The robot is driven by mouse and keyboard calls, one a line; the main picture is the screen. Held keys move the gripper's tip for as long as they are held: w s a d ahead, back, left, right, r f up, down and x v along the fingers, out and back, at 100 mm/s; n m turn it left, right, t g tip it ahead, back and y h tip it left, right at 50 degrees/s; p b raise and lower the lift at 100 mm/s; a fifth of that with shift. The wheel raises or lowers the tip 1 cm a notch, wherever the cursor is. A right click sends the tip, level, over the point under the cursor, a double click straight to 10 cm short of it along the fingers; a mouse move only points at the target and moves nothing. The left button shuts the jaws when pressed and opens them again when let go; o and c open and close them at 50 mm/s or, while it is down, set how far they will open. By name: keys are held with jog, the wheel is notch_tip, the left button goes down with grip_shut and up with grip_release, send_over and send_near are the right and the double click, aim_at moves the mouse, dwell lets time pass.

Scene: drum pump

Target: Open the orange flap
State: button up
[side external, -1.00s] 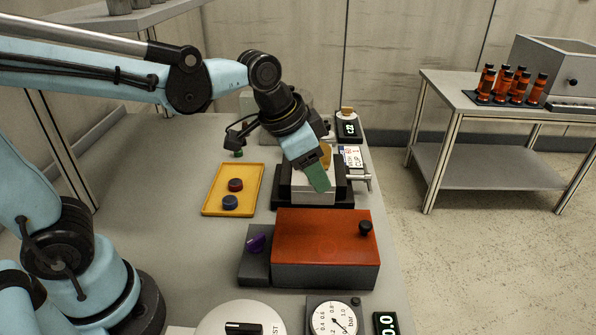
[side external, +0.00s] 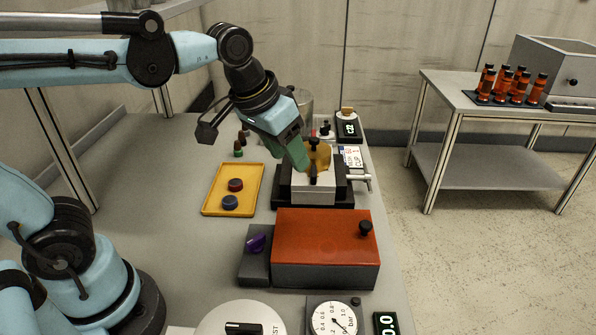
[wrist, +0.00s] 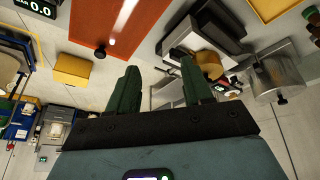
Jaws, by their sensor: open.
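The orange flap (side external: 320,236) lies flat on top of a dark grey box in the middle of the bench and looks closed. A black knob (side external: 366,228) stands near its back right corner. In the wrist view the flap (wrist: 122,22) is at the top left, with its knob (wrist: 100,51) left of my fingers. My gripper (side external: 304,165) has green fingers and is behind the flap, above the white and black clamp block, apart from the flap and the knob. In the wrist view its fingers (wrist: 159,66) are spread with nothing between them.
The clamp block (side external: 312,189) with a brass-coloured part stands just behind the box. A purple knob (side external: 256,243) is at the box's left. A yellow tray (side external: 210,207) holds a red and a blue cap. A gauge (side external: 332,317) is in front.

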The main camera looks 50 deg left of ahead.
jog(key=w+d+r+g, duration=0.2)
jog(key=w+d, duration=0.2)
jog(key=d, duration=0.2)
jog(key=g, duration=0.3)
send_near(366, 224)
jog(key=shift+y, duration=0.4)
jog(key=f, duration=0.8)
jog(key=shift+s+d+f, duration=0.1)
jog(key=shift+s+d, duration=0.05)
jog(key=shift+d, duration=0.2)
grip_shut()
